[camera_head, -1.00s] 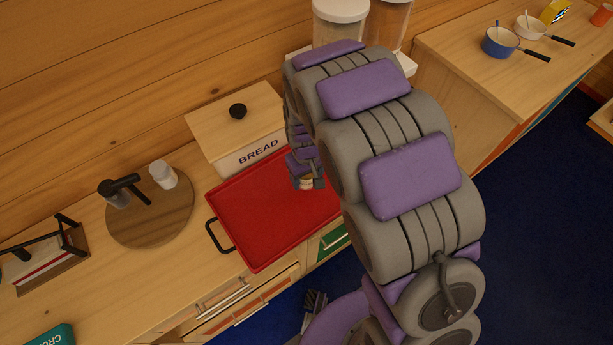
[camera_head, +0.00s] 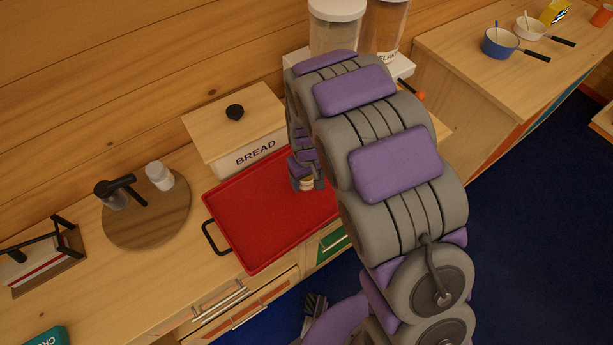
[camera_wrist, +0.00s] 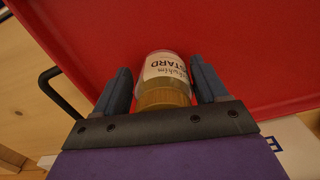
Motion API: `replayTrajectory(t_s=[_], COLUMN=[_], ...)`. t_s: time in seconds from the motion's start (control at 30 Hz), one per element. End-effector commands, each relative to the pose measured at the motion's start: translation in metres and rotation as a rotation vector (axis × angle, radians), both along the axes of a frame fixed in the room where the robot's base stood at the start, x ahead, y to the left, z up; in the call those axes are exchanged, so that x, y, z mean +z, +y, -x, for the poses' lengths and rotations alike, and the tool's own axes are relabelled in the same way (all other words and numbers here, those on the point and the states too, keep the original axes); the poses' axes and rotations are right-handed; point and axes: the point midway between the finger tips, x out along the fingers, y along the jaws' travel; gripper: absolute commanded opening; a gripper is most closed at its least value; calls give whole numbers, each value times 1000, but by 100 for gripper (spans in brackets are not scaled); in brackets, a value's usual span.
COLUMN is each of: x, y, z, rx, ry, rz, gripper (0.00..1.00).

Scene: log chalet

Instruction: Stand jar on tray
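The mustard jar (camera_wrist: 165,75) has a tan lid and a pale label that reads "…STARD". In the wrist view it is between my gripper's two fingers (camera_wrist: 163,85), lid toward the wrist. Narrow gaps show on both sides of it, so the fingers look slightly open around it. In the head view the jar (camera_head: 306,185) is small and partly hidden by my gripper (camera_head: 308,180), over the right part of the red tray (camera_head: 245,225). It looks upright. Its base is hidden, so I cannot tell whether it touches the tray.
A bread box (camera_head: 235,130) stands behind the tray. A round wooden board (camera_head: 150,220) with two shakers is at the left. Large canisters (camera_head: 335,30) stand behind my arm. The left part of the tray is bare.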

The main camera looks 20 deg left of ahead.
Motion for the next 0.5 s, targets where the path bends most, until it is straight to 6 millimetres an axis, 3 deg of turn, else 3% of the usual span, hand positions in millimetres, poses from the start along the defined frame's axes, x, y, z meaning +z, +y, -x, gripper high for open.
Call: replayTrajectory(t_s=[0.17,0.5], x=[-1,2], y=[2,2], z=[0,0], rx=[1,1], ry=[-1,-1], rz=[2,1], gripper=[90,90])
